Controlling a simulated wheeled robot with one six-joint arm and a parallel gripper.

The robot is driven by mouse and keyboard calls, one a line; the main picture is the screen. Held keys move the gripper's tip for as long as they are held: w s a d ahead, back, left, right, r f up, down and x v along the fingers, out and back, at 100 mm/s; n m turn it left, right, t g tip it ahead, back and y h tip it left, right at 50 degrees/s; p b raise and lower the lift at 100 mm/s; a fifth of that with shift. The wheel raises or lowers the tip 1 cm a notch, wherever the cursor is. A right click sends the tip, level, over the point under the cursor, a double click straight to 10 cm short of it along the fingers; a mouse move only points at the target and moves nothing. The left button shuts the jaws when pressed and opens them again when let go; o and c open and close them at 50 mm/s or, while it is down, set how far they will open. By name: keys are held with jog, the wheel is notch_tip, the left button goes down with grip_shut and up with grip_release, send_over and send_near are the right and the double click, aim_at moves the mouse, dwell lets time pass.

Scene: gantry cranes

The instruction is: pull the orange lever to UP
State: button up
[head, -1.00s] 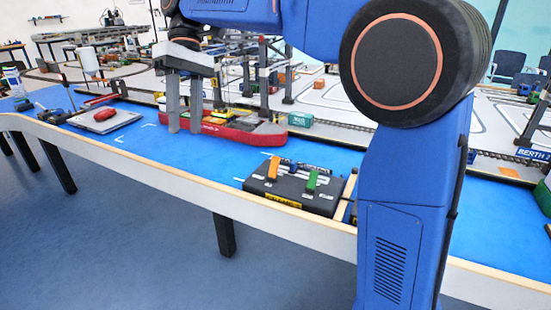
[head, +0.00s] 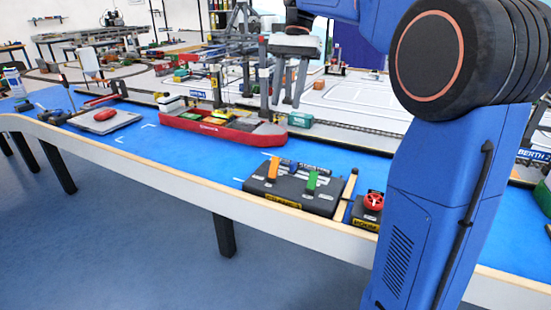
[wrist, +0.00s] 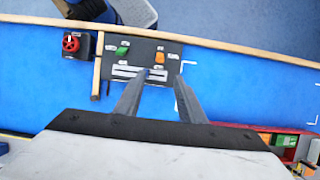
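The orange lever (head: 273,169) stands up from the left side of a dark control box (head: 262,190) on the blue table. In the wrist view the orange lever (wrist: 159,57) is just beyond my fingertips, right of the green lever. My gripper (head: 287,103) is open and empty, high above and behind the box in the head view. In the wrist view my gripper (wrist: 162,77) shows its two fingers apart, with nothing between them. The labels beside the levers are too small to read.
A green lever (head: 312,180) stands on the same box. A box with a red knob (head: 373,201) is to its right, past a wooden strip (head: 345,195). A red ship (head: 215,130) and a gantry crane (head: 265,85) stand behind.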

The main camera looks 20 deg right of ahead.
aim_at(276, 158)
jog(key=x, duration=1.7)
jog(key=shift+s+r, duration=0.1)
jog(key=shift+s, duration=0.05)
grip_shut()
